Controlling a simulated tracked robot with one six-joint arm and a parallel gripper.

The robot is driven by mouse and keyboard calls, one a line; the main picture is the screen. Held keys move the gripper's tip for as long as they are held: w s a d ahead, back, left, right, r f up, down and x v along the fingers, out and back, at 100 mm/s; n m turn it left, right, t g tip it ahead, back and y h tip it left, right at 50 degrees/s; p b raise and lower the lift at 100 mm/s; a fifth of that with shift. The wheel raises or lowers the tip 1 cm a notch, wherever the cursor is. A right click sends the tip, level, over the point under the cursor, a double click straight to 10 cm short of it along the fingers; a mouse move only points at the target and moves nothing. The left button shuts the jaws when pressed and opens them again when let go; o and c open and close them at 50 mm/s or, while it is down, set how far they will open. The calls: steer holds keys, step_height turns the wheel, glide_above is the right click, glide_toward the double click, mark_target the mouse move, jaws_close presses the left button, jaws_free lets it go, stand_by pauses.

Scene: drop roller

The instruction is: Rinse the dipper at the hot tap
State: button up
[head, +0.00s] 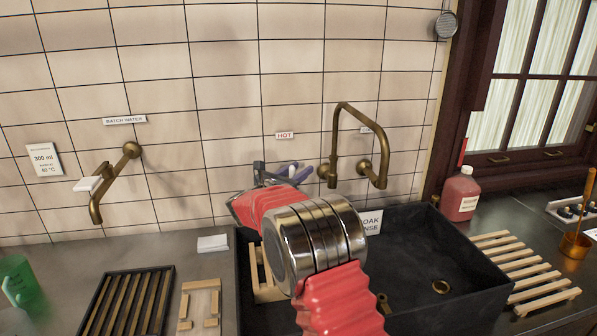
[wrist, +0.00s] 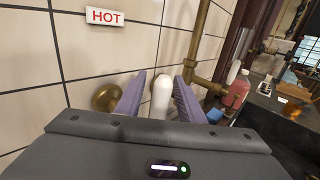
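The brass hot tap (head: 345,108) stands out from the tiled wall above the dark sink, right of the HOT label (head: 284,135). In the wrist view a white rounded handle (wrist: 161,95) stands near the brass wall fitting (wrist: 107,97). My gripper (wrist: 160,88) has its two purple fingers apart, one on each side of this handle, with a visible gap; I cannot tell how deep the handle lies between them. My gripper (head: 287,172) is partly hidden by my arm in the head view. A copper dipper-like cup (head: 575,245) with an upright handle stands at the far right.
The dark sink (head: 455,300) is partly covered by my arm. A wooden rack (head: 530,275) and red bottle (head: 460,196) are right of it. A batch-water tap (head: 115,180), slatted tray (head: 130,300) and green jug (head: 18,282) are at left. The HOT label (wrist: 105,17) is also in the wrist view.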

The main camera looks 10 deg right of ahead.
jaws_close()
stand_by(0.3)
stand_by(0.4)
